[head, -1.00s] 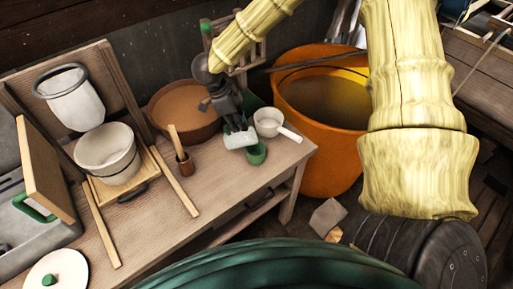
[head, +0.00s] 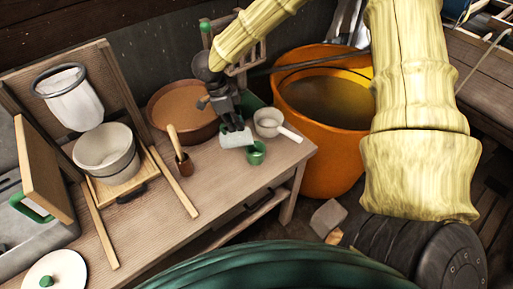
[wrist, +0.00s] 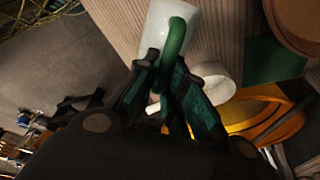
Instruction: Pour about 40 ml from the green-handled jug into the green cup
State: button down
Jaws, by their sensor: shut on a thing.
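The jug (head: 235,139) is pale and translucent with a green handle (wrist: 175,42), which shows in the wrist view. My gripper (head: 233,121) is shut on that handle; its dark fingers (wrist: 165,75) close around it in the wrist view. The jug appears tilted on its side above the table's right end, its right end close to the green cup (head: 257,154). The cup stands upright on the table, just right of and below the jug in the head view. I cannot make out any liquid or stream. The cup is not discernible in the wrist view.
A white handled pan (head: 268,122) stands close behind the cup. A brown basin (head: 168,130) is behind the jug to the left. A large orange tub (head: 325,165) stands beyond the table's right edge.

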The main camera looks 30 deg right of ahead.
jog(key=shift+s+d+r+t+y+p, duration=0.3)
jog(key=shift+d+r+t+y+p, duration=0.25)
jog(key=shift+y+p, duration=0.35)
dwell(0.8)
jog(key=shift+a+f, duration=0.15)
jog(key=shift+w+a+f+g+h+b, duration=0.2)
jog(key=shift+a+f+g+h+b, duration=0.15)
jog(key=shift+a+h+b, duration=0.25)
jog(key=shift+w+a+f+g+h+b, duration=0.15)
jog(key=shift+a+f+g+h+b, duration=0.2)
jog(key=shift+b, duration=0.35)
jog(key=shift+r+p, duration=0.4)
jog(key=shift+p, duration=0.3)
jog(key=shift+w+a+g+h+p, duration=0.25)
jog(key=shift+a+h+p, duration=0.3)
jog(key=shift+p, duration=0.1)
jog(key=shift+p, duration=0.3)
